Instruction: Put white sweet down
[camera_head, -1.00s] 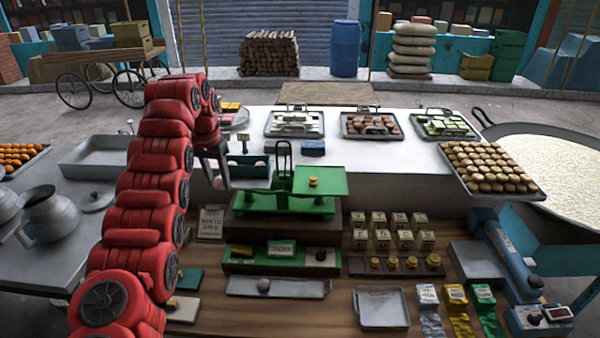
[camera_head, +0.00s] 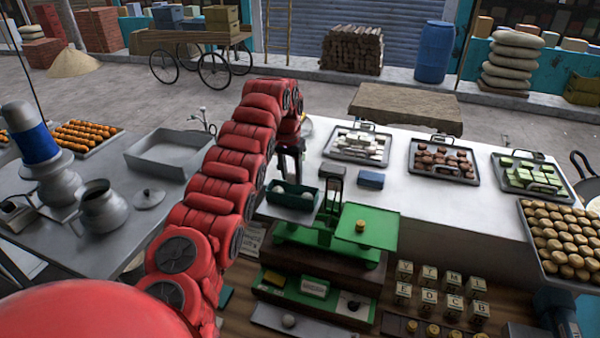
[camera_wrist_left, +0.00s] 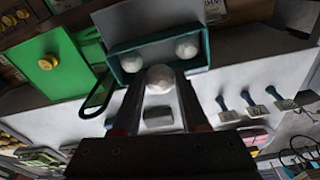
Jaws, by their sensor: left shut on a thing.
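A white sweet (camera_wrist_left: 160,78), a pale ball, is between the fingers of my left gripper (camera_wrist_left: 158,92), which is shut on it in the left wrist view. The green balance scale's teal tray (camera_wrist_left: 117,77) lies just beyond it and holds two more white sweets (camera_wrist_left: 131,62) (camera_wrist_left: 186,47). In the head view my left gripper (camera_head: 290,168) hangs just behind the teal tray (camera_head: 290,206); the held sweet cannot be made out there. The scale's other green pan (camera_head: 385,232) carries a brass weight (camera_head: 360,226).
Trays of white (camera_head: 358,146), brown (camera_head: 444,159) and green (camera_head: 532,173) sweets stand on the white counter (camera_head: 430,205). A blue block (camera_head: 370,180) lies right of the scale tray. Metal pots (camera_head: 100,210) stand on the left table.

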